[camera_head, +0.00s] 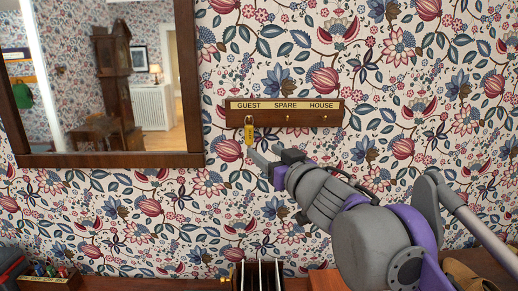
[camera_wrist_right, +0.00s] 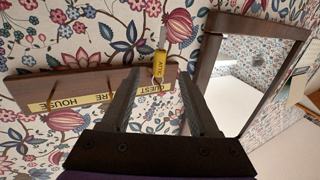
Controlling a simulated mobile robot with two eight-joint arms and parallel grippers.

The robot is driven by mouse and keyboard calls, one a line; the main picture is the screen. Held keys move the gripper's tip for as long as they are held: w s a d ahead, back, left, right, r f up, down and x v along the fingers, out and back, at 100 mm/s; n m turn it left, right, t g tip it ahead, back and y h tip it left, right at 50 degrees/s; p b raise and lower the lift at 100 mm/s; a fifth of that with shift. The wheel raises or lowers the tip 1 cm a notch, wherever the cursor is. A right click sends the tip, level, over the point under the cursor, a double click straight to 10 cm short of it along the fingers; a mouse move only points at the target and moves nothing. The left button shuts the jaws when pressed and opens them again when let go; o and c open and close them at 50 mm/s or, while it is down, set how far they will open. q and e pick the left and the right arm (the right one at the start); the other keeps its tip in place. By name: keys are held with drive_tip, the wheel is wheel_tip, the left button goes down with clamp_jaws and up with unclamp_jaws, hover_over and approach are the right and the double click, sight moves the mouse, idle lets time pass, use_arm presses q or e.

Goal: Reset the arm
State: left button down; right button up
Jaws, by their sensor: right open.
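The wooden key rack (camera_head: 330,113) hangs on the wall with the labels GUEST, SPARE and HOUSE. A key with a yellow tag (camera_head: 250,133) hangs from the hook under GUEST; the SPARE and HOUSE hooks look empty. My right gripper (camera_head: 266,156) is open and empty, just below and to the right of the tag. In the right wrist view, the tag (camera_wrist_right: 157,66) seems to read ATTIC and shows beyond the open fingertips (camera_wrist_right: 158,80), between them in the picture. My left gripper is not in view.
A framed mirror (camera_head: 105,160) hangs left of the rack. Below, along the bottom edge, stand a box of pens (camera_head: 50,281) and an upright slotted holder (camera_head: 261,276). The patterned wall right of the rack is clear.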

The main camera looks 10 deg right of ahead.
drive_tip(key=s+d+f+m+g+h+p, duration=0.25)
drive_tip(key=s+d+f, duration=0.2)
drive_tip(key=f, duration=0.45)
drive_tip(key=s+d+f+m+g+h+p, duration=0.1)
drive_tip(key=s+d+f+m+g+h, duration=0.25)
drive_tip(key=f, duration=0.55)
drive_tip(key=s+a+f+n+g+y+p, duration=0.1)
drive_tip(key=s+a+f+g, duration=0.1)
drive_tip(key=s+f, duration=0.8)
drive_tip(key=s+a+f+n+g+y+p, duration=0.1)
drive_tip(key=s+a+f+n+g+p, duration=0.1)
drive_tip(key=s+f, duration=0.8)
drive_tip(key=shift+a+f+g, duration=0.5)
drive_tip(key=shift+a+g, duration=0.05)
drive_tip(key=shift+g, duration=0.55)
